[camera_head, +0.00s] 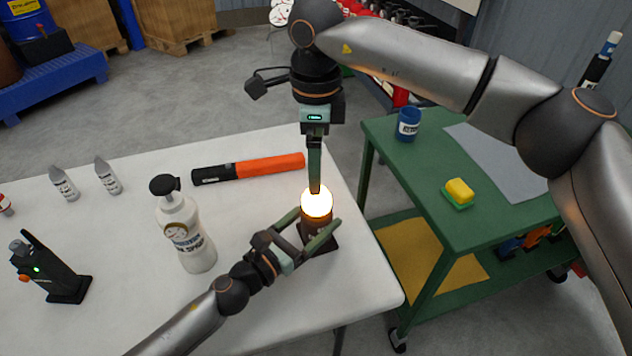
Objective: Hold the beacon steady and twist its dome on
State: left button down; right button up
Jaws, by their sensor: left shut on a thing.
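The beacon (318,226) stands on a dark square foot near the right edge of the white table. A glowing, white-yellow dome (317,201) sits at its top; the glare hides the seam between them. My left gripper (318,232) comes in from the lower left and is shut on the beacon's body, one finger on each side. My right gripper (315,188) points straight down from above, its tips at the top of the dome. Its fingers are seen edge-on, so I cannot tell whether they grip the dome.
A green cart (420,165) at the right carries a blue cup (408,123) and a sponge (459,191).

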jog(key=shift+r, duration=1.55)
pick_arm(q)
grip_release()
jog(key=shift+s, duration=0.1)
